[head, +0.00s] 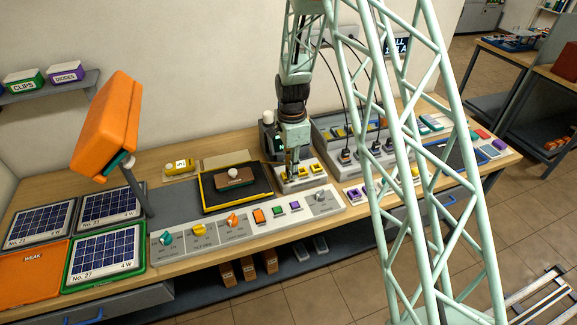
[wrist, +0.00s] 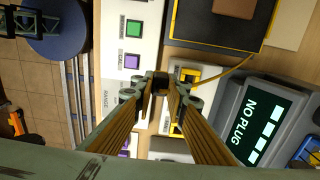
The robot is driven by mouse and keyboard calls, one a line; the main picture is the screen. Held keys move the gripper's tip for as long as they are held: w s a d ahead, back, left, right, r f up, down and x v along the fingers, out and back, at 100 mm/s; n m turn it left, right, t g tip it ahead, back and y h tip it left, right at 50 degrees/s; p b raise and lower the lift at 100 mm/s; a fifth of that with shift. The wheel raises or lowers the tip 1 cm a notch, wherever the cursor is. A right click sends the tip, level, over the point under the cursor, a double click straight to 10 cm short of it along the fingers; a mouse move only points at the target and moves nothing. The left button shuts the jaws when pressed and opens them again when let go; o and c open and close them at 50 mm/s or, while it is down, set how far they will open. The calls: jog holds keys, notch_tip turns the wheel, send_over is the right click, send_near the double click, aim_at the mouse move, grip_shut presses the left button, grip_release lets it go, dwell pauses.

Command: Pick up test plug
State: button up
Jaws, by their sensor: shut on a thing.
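My gripper (head: 290,158) points down over the grey block with yellow-framed sockets (head: 311,170) at the middle of the bench. In the wrist view its two fingers close together at the tips (wrist: 161,86). They are shut on a small dark piece, the test plug (wrist: 160,77), mostly hidden between the fingertips. A yellow-framed socket (wrist: 187,75) lies just right of the tips, and a thin yellow cable (wrist: 235,68) runs from near there to the upper right. I cannot tell whether the plug touches the block. A tester screen (wrist: 258,125) reads "NO PLUG".
A control panel with knobs and buttons (head: 220,243) runs along the front edge. A black tray with yellow rim (head: 207,195) holds a brown block (head: 235,178). Solar panels (head: 105,255) and an orange box on a post (head: 106,124) stand left. A grey rack with cables (head: 330,140) stands behind right.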

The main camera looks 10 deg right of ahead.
jog(key=s+b, duration=0.1)
jog(key=s, duration=0.8)
jog(key=shift+s+r, duration=0.3)
jog(key=shift+r, duration=0.15)
jog(key=shift+w, duration=0.1)
